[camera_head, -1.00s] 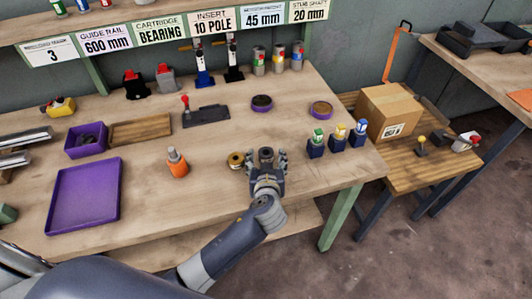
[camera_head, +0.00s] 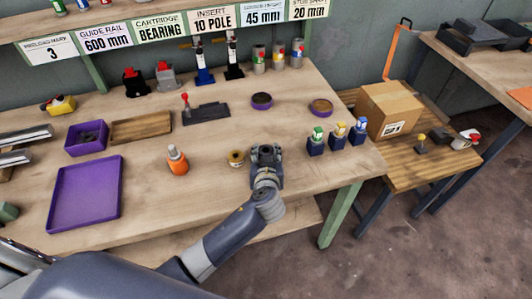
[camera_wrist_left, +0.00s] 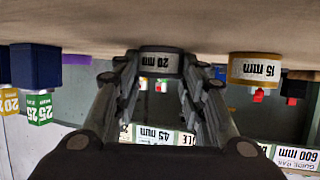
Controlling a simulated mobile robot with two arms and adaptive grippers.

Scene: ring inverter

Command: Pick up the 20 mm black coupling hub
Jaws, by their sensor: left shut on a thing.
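The black coupling hub (camera_head: 266,152) stands on the bench top near its front edge, mostly hidden by the fingers of my left gripper (camera_head: 267,155). In the left wrist view the hub (camera_wrist_left: 160,64) shows a "20 mm" label between the two fingertips (camera_wrist_left: 159,72). My left gripper is shut on it, one finger on each side. I cannot tell any clear gap between hub and bench. A brass-coloured hub marked "15 mm" (camera_wrist_left: 255,69) stands just to the left of it in the head view (camera_head: 236,158). My right gripper is not in view.
An orange bottle (camera_head: 177,162) stands further left, by a purple tray (camera_head: 85,222). Blue holders with coloured labelled parts (camera_head: 337,142) stand to the right. Two round purple-edged dishes (camera_head: 261,101) lie behind. The bench between them is clear.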

